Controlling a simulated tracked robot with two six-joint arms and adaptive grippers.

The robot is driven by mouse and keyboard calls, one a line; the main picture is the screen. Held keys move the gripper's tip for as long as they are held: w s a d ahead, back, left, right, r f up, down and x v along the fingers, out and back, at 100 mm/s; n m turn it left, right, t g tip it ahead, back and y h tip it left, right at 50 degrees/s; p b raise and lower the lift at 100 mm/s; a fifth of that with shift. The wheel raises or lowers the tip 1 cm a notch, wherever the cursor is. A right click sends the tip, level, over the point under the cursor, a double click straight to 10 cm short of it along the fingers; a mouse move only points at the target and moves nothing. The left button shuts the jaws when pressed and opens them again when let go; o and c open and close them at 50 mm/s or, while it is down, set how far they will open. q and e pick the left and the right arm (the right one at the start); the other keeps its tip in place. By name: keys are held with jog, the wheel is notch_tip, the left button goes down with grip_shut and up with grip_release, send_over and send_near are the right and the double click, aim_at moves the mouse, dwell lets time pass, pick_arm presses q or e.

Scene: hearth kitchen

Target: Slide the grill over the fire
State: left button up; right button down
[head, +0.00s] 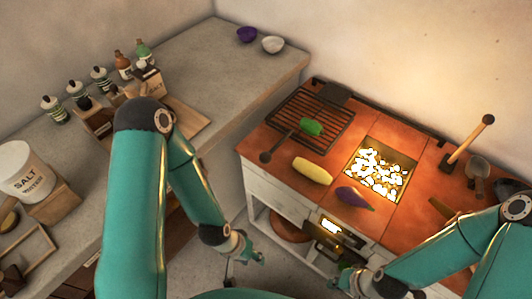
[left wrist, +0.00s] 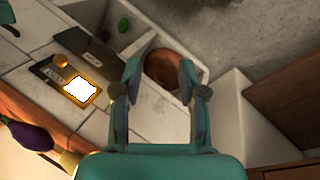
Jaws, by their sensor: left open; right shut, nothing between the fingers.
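The grill (head: 318,112) is a dark barred rack lying on the left part of the orange stove top, left of the fire. A dark rod with a round end (head: 265,157) reaches from its front edge. A green pepper (head: 311,127) lies on the bars. The fire (head: 378,172) is an open square pit of glowing coals, uncovered by the grill. My left gripper (head: 246,252) is open and empty, low in front of the stove; its open fingers (left wrist: 162,70) show in the left wrist view. My right gripper (head: 350,280) is shut and empty, low before the stove front.
A yellow vegetable (head: 312,170) and an eggplant (head: 356,198) lie in front of the grill and fire. A glowing firebox opening (head: 330,227) is in the stove front. A brown bowl (left wrist: 162,68) sits in the lower shelf. A mallet (head: 468,138) stands right of the fire.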

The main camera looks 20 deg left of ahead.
pick_arm(q)
jog(key=shift+d, duration=0.1)
jog(key=o, duration=0.3)
jog(key=shift+w, duration=0.1)
jog(key=shift+o, duration=0.7)
jog(key=w+a+f+t+b, duration=0.1)
jog(key=w+a+t+b, duration=0.1)
jog(key=w+b, duration=0.2)
jog(key=shift+w+a+f+b, duration=0.15)
jog(key=shift+w+a+b, duration=0.15)
jog(key=shift+w, duration=0.55)
jog(key=m+t+h+b, duration=0.6)
jog(key=m+t+b, duration=0.6)
jog(key=b, duration=1.4)
send_near(261, 161)
jog(key=shift+n+t, duration=0.3)
jog(key=shift+n, duration=0.4)
jog(key=x, duration=0.4)
jog(key=b+x, duration=0.1)
jog(key=x, duration=0.3)
jog(key=b+x, duration=0.1)
jog(key=x, duration=0.3)
jog(key=shift+f, duration=0.35)
